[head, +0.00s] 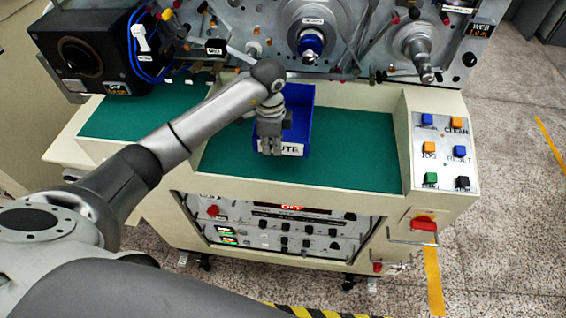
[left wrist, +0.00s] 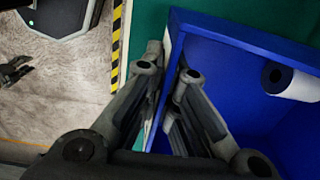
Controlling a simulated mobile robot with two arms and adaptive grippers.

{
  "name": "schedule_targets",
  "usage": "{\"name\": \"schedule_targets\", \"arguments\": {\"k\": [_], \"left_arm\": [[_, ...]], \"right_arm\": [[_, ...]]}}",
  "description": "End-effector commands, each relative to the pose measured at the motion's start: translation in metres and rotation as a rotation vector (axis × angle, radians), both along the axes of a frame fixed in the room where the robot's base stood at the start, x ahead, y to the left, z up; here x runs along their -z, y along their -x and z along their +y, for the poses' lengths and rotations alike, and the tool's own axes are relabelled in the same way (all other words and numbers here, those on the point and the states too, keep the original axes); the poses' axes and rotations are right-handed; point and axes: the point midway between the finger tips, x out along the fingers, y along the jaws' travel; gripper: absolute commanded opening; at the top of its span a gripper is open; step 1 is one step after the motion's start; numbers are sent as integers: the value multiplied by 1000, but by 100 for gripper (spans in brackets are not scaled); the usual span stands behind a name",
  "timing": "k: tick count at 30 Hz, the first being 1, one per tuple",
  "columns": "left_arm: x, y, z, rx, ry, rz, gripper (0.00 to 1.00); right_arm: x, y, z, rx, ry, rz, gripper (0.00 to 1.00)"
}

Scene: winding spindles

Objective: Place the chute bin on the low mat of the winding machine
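The blue chute bin (head: 299,100) sits at the green low mat (head: 340,172) of the winding machine, with its white label facing front. Whether its base rests flat on the mat is hidden. My left gripper (head: 270,148) reaches down at the bin's front wall. In the left wrist view, the fingers (left wrist: 168,75) lie either side of the bin's wall (left wrist: 215,45), one outside and one inside, closed on it. A white roll with a dark core (left wrist: 292,82) lies inside the bin. A dark gripper-like shape (left wrist: 14,73) at the left edge may be my right gripper.
Spindles (head: 311,42) and guide rollers stand on the panel behind the mat. A button panel (head: 444,150) bounds the mat at the right, and a black box (head: 85,55) stands at back left. The mat is clear right of the bin.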

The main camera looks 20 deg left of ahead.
Motion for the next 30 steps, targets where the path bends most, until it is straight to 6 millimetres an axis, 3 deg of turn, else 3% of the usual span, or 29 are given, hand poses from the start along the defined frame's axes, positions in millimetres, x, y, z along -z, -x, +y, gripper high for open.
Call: {"name": "schedule_targets", "arguments": {"k": [1,3,14,22,30], "left_arm": [[13,-5,-4,0,1,-3,0],[20,-10,-8,0,1,-2,0],[33,-21,-16,0,0,-2,0],[65,-25,-19,1,1,-1,0],[67,-25,-19,0,-1,-2,0]], "right_arm": [[15,0,-1,0,1,0,38],[23,0,-1,0,1,0,38],[38,0,-2,0,2,0,38],[68,0,-2,1,2,1,38],[70,0,-2,1,2,0,38]]}}
